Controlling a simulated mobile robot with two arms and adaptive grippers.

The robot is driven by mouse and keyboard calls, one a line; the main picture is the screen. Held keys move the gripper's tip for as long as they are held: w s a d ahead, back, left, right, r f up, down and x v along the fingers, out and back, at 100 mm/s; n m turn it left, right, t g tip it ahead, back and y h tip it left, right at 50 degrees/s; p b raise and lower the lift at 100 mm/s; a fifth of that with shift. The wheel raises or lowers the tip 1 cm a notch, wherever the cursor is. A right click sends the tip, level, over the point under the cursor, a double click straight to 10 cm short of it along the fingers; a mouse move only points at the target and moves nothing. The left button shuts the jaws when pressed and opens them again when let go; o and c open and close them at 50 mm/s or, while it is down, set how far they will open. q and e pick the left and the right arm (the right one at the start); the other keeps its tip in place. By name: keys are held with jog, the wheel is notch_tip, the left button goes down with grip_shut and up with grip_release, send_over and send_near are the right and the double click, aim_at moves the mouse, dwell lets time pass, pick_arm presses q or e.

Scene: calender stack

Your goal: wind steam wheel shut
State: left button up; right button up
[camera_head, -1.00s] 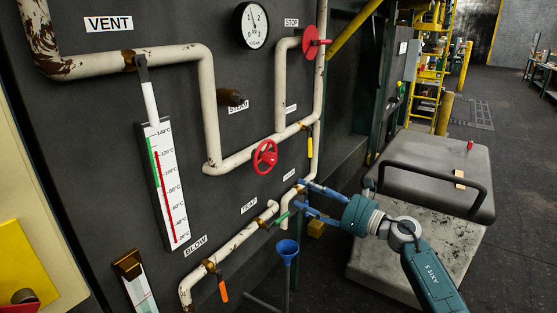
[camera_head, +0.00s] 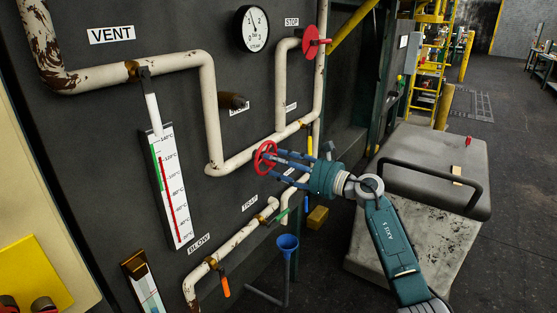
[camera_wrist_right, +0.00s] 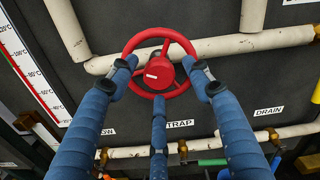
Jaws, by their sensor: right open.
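A red handwheel (camera_head: 265,157) sits on the white pipe in the middle of the dark panel. It fills the upper middle of the right wrist view (camera_wrist_right: 160,70), with a round red hub. My right gripper (camera_head: 281,163) is at this wheel, blue fingers spread open. In the wrist view two fingertips lie at the left and right of the rim and a third finger is below it. I cannot tell if they touch the rim. A label above the wheel is partly hidden by a brown stub (camera_head: 232,101). My left gripper is not in view.
Another red wheel (camera_head: 312,41) is higher, by the STOP label. A pressure gauge (camera_head: 252,29) and a thermometer board (camera_head: 170,190) are on the panel. Below are an orange-handled valve (camera_head: 224,286) and a blue funnel (camera_head: 287,244). A grey case (camera_head: 430,165) stands at right.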

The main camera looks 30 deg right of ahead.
jog(key=c, duration=1.2)
jog(key=shift+a+f+m, duration=0.1)
jog(key=shift+f+m, duration=0.05)
jog(key=shift+m, duration=0.15)
jog(key=m+p, duration=1.3)
jog(key=m, duration=1.6)
jog(key=shift+a+m, duration=0.1)
jog(key=shift+m, duration=0.3)
